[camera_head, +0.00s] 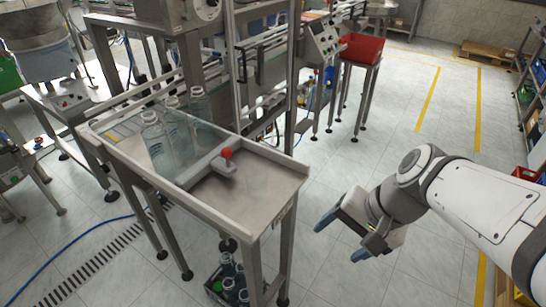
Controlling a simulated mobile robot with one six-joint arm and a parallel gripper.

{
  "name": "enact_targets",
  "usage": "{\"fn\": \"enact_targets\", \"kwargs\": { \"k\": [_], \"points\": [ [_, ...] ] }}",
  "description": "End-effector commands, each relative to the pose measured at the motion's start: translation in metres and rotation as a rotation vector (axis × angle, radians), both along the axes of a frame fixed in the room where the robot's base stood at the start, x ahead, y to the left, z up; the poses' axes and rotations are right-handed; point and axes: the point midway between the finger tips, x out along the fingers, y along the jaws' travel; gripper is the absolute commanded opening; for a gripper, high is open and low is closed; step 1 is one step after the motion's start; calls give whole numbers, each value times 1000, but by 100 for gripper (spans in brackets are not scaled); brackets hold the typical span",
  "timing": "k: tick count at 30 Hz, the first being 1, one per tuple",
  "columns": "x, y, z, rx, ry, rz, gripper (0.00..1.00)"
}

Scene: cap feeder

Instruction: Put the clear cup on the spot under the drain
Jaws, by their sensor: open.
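I cannot make out a clear cup in this view. Several clear bottles (172,135) stand upright on the left part of a steel table (258,190). A grey fitting with a red knob (227,154) sits by the bottles on the table; I cannot tell whether it is the drain. The spot under a drain is not identifiable. My gripper (343,238) is right of the table, over open floor, with its two blue fingertips apart and nothing between them. It is clear of the table and the bottles.
A crate of bottles (228,282) stands on the floor under the table's front. A red bin (361,48) is on a stand behind. A floor grate (85,266) and blue hose (75,240) lie at left. Floor between the table and the right-hand shelves is largely free.

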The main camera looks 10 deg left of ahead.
Motion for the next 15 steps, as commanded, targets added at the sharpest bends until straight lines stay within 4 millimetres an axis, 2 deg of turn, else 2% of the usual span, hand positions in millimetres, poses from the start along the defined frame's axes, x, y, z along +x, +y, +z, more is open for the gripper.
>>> {"fn": "enact_targets", "kwargs": {
  "k": [1, 6, 10, 15],
  "points": [
    [4, 21, -20, 102, 87, -64, 76],
    [27, 85, -36, 447, 360, -305, 79],
    [59, 121, -43, 695, 565, -500, 79],
    [112, 144, -53, 982, 782, -737, 79]
  ]
}}
